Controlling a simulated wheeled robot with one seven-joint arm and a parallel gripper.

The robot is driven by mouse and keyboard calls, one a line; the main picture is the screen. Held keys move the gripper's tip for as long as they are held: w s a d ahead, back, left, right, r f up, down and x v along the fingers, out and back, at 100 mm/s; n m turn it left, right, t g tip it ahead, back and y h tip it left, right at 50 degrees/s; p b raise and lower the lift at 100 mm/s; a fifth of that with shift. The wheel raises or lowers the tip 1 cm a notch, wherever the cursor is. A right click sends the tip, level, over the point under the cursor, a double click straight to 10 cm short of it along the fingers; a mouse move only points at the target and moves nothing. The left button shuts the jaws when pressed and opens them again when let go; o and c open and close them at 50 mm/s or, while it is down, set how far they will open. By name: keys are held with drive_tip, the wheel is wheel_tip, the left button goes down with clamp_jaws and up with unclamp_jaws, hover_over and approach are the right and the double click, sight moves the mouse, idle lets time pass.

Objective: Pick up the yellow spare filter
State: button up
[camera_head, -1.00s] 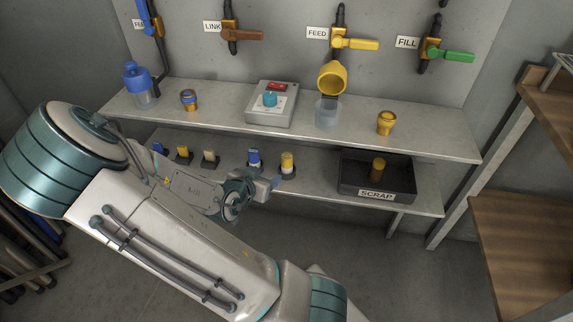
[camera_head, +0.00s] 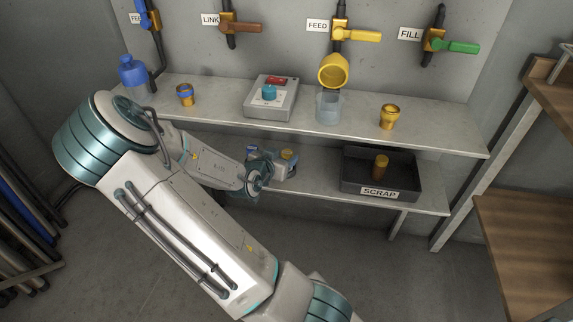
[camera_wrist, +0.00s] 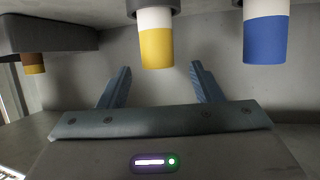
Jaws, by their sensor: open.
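The yellow spare filter (camera_wrist: 157,47) is a cylinder with a yellow end and a white band, seated in a dark holder. In the wrist view it lies between the lines of my two open fingers, just past their tips. My gripper (camera_wrist: 160,74) is open and empty. A blue filter with a white band (camera_wrist: 265,38) stands beside the yellow one in the wrist view.
A dark scrap tray (camera_head: 352,182) holding a brownish-yellow filter (camera_head: 380,167) is to the right on the lower shelf. The upper shelf (camera_head: 225,107) overhangs the gripper and carries a control box (camera_head: 271,98) and cups. The tray's wall (camera_wrist: 50,36) shows in the wrist view.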

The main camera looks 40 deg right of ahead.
sight(287, 153)
drive_tip(key=b+x, duration=0.1)
drive_tip(key=x, duration=0.3)
drive_tip(key=shift+s, duration=0.1)
drive_tip(key=c, duration=1.1)
drive_tip(key=shift+o, duration=0.2)
